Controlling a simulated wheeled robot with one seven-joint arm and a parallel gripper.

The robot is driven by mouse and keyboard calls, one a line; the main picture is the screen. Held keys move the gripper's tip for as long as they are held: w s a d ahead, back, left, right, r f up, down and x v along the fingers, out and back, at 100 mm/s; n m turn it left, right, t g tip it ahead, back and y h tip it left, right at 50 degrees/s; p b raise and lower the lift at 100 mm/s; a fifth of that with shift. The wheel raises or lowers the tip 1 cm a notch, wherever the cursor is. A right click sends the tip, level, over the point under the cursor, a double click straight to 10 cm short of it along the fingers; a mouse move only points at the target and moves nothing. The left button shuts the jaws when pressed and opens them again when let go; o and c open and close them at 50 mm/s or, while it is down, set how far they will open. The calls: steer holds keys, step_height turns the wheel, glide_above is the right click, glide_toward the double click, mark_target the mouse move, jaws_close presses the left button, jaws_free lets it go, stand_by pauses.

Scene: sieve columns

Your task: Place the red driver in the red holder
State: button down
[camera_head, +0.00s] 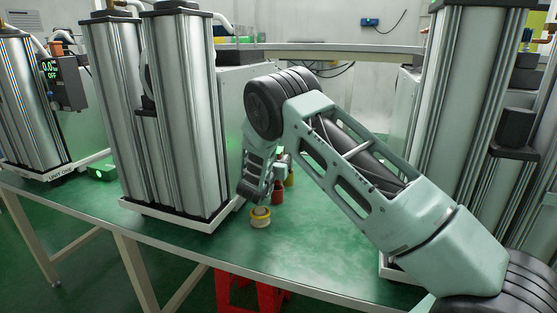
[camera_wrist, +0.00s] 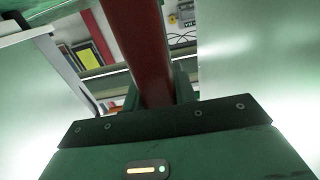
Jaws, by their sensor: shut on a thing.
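In the wrist view, a dark red rod (camera_wrist: 138,45), which looks like the red driver, runs up from between the fingers of my gripper (camera_wrist: 155,88). The gripper is shut on it. In the head view, my gripper (camera_head: 262,184) hangs down over the green table, right of the middle metal columns. A small red upright thing (camera_head: 278,191) shows just right of it, partly hidden. I cannot tell whether that is the red holder or part of the driver. The driver's lower end is hidden in the wrist view.
A yellow and white roll-like thing (camera_head: 260,217) sits on the green table (camera_head: 325,255) just in front of my gripper. A yellow thing (camera_head: 290,179) stands behind the red one. Tall metal columns (camera_head: 183,115) rise close on the left, others (camera_head: 455,110) on the right.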

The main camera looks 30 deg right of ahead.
steer(key=shift+r, duration=0.1)
steer(key=c, duration=1.1)
jaws_free()
steer(key=shift+r, duration=0.1)
steer(key=b+v, duration=0.1)
steer(key=v, duration=1.1)
steer(key=shift+s, duration=0.1)
